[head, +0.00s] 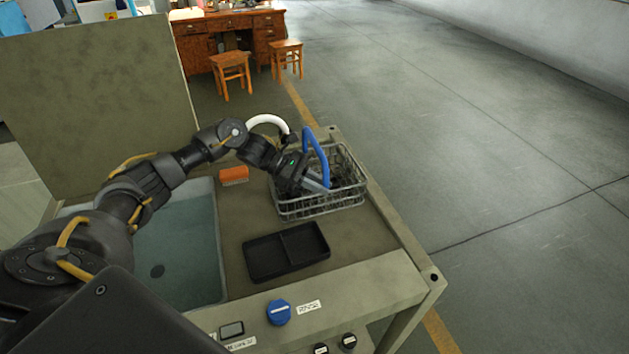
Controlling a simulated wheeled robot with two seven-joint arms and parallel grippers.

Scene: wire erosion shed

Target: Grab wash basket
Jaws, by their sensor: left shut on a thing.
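The wash basket (352,196) is a grey wire basket with a blue arched handle (315,152). It stands on the right side of the wash station's bench top, near the back right corner. My left gripper (322,184) reaches over the basket from the left and is shut on the blue handle. The fingertips are partly hidden by the gripper body and the handle. The basket's contents look dark and cannot be made out. My right gripper does not show.
A water-filled sink (175,250) lies to the left of the basket. A black divided tray (286,252) sits in front of it, and an orange block (234,175) lies behind the tray. A blue knob (279,312) is on the front panel. Open floor (500,150) extends right.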

